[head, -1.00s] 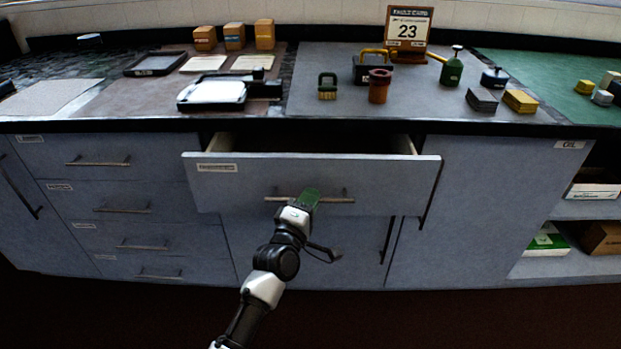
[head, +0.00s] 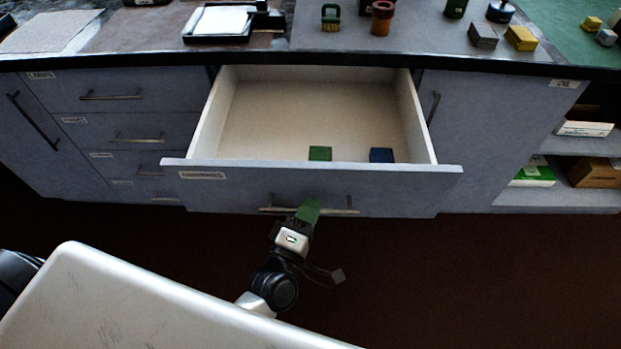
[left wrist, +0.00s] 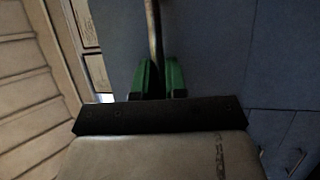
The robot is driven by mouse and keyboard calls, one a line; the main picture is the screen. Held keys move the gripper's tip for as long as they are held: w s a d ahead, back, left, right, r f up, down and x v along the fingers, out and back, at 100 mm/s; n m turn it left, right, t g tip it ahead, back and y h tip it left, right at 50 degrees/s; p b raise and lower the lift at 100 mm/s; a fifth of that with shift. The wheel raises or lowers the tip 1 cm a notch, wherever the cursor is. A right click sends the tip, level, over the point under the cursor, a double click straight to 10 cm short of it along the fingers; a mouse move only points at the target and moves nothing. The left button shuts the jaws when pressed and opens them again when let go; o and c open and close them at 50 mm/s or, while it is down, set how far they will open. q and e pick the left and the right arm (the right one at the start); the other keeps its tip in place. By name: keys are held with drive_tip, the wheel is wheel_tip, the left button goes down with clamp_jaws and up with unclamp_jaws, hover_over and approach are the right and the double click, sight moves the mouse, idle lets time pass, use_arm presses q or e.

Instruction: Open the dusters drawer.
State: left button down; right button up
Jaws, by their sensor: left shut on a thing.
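The wide drawer (head: 400,180) below the counter stands far out, and its pale inside shows. Its label (head: 202,175) is too small to read, so I cannot tell from it that this is the dusters drawer. A green block (head: 320,153) and a blue block (head: 381,155) lie inside near the front panel. My left gripper (head: 308,210) has green fingers and is shut on the drawer's bar handle (head: 340,212). In the left wrist view the handle bar (left wrist: 153,40) runs between the green fingers (left wrist: 159,78). My right gripper is not in view.
A column of narrower shut drawers (head: 140,105) is at the left. An open shelf (head: 570,197) with boxes is at the right. Several items, including a brown pot (head: 382,18), stand on the counter. Dark floor (head: 480,280) lies clear in front.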

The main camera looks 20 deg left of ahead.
use_arm(q)
drive_tip(key=shift+s+d+p, duration=0.15)
drive_tip(key=shift+s+d, duration=0.1)
drive_tip(key=shift+s, duration=0.7)
drive_tip(key=shift+s+d+p, duration=0.15)
drive_tip(key=shift+s+d, duration=0.15)
drive_tip(key=shift+s, duration=0.65)
drive_tip(key=shift+s+d+p, duration=0.15)
drive_tip(key=shift+s+d, duration=0.1)
drive_tip(key=shift+s, duration=0.7)
drive_tip(key=c, duration=1.2)
unclamp_jaws()
drive_tip(key=b+v, duration=0.1)
drive_tip(key=v, duration=1)
drive_tip(key=shift+w, duration=0.1)
drive_tip(key=shift+f, duration=0.1)
